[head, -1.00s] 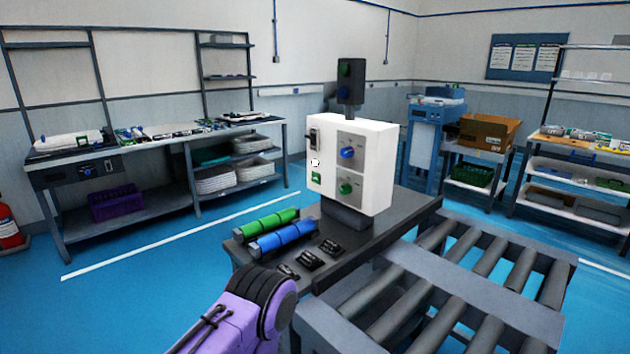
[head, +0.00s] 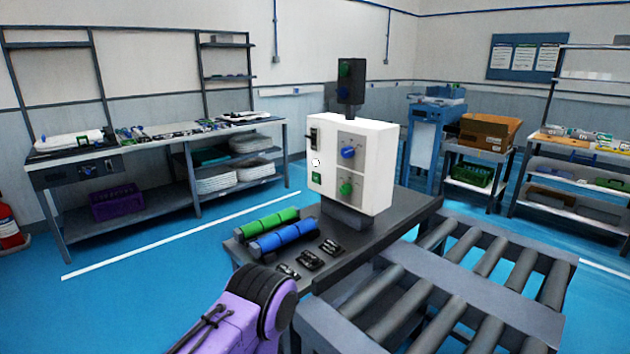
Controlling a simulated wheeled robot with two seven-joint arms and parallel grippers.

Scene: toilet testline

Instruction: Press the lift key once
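A white control box (head: 378,165) stands on a dark bench behind the roller conveyor. Its left face carries a black switch (head: 313,135), a small round white button (head: 316,162) and a green key (head: 317,177). Its right face carries a blue knob (head: 348,152) and a green knob (head: 346,189). Any lettering is too small to read, so I cannot tell which one is the lift key. A purple and black arm link of mine shows at the bottom, in front of the bench. Neither gripper is in view.
A green roll (head: 268,220) and a blue roll (head: 283,238) lie on the bench, with small black clamps (head: 310,260) beside them. The roller conveyor (head: 455,290) fills the lower right. A long workbench (head: 160,148) stands back left. Blue floor between is clear.

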